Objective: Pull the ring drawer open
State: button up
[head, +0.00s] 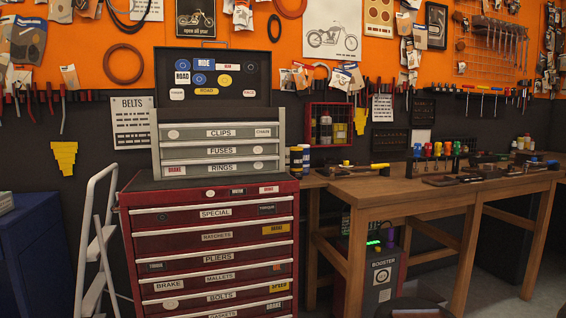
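The ring drawer (200,169) is the lowest of three drawers in the small grey-green tool chest (154,150). Its front carries a white label reading RINGS, with a small red-lettered sticker to the left and a pale round sticker to the right. It looks shut, with its front in line with the FUSES drawer (190,154) and the CLIPS drawer (192,134) above. A light metal strip runs along its top edge. The chest's dark lid stands open behind. My gripper is not in view.
The chest sits on a red cabinet (190,228) with several labelled drawers, all looking shut. A white stepladder (98,250) and a blue cabinet (30,260) stand left. A wooden workbench (450,192) with tools and a booster unit (384,278) below stands right.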

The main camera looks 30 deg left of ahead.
aim_at(220, 161)
jog(key=z, duration=0.2)
jog(key=i, duration=0.7)
jog(key=u, duration=1.55)
